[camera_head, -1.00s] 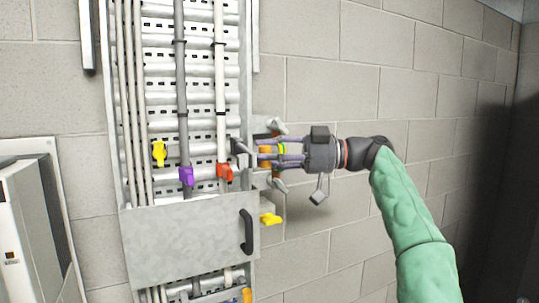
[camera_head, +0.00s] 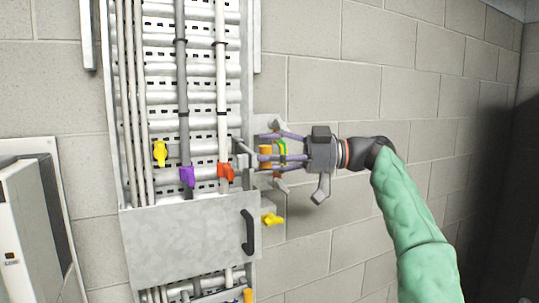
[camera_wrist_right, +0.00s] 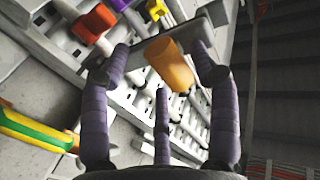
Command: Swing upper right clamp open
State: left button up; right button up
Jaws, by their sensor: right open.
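My right gripper (camera_head: 266,150) is open at the right edge of the cable rack, its purple-grey fingers spread. An orange cylindrical grip (camera_head: 264,157), apparently the upper right clamp's handle, lies between them. In the right wrist view the orange grip (camera_wrist_right: 170,64) stands out from a grey flat bar (camera_wrist_right: 145,45), among the open fingers (camera_wrist_right: 155,75); I cannot tell whether any finger touches it. A green-yellow striped cable (camera_head: 282,150) shows behind the fingers. The fingers hide part of the clamp. My left gripper is not in view.
Purple (camera_head: 187,177), red (camera_head: 225,172) and yellow (camera_head: 160,153) connectors hang on the rack. A grey cover panel (camera_head: 185,245) with a black handle (camera_head: 247,232) is below. A yellow part (camera_head: 272,220) sticks out at its right. The block wall to the right is clear.

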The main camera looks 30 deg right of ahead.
jog(key=v, duration=0.7)
jog(key=shift+d, duration=0.25)
jog(key=shift+f, duration=0.1)
